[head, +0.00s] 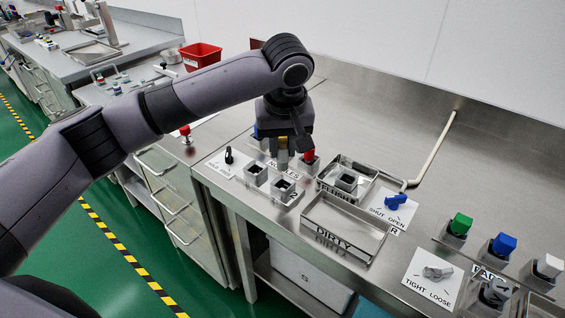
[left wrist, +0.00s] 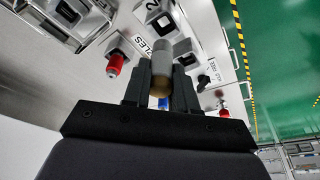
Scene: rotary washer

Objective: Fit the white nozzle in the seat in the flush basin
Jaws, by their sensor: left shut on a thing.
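My left gripper (head: 284,160) is shut on a nozzle above the nozzle rack. In the left wrist view this nozzle (left wrist: 160,68) is a pale grey cylinder with a brass-coloured end, between the two fingers; I take it for the white nozzle in shade. Whether it is clear of the rack I cannot tell. The flush basin (head: 325,187) is a small metal tray to the right of the gripper. Its seat (head: 346,182), a grey square block with a dark opening, stands empty inside. My right gripper is not in view.
A red nozzle (head: 308,157) stands beside the gripper; a blue one (head: 258,135) is behind it. Two rack blocks (head: 255,173) in front look empty. The dirty tray (head: 370,240), blue valve handle (head: 396,200) and coloured pads (head: 460,224) lie to the right.

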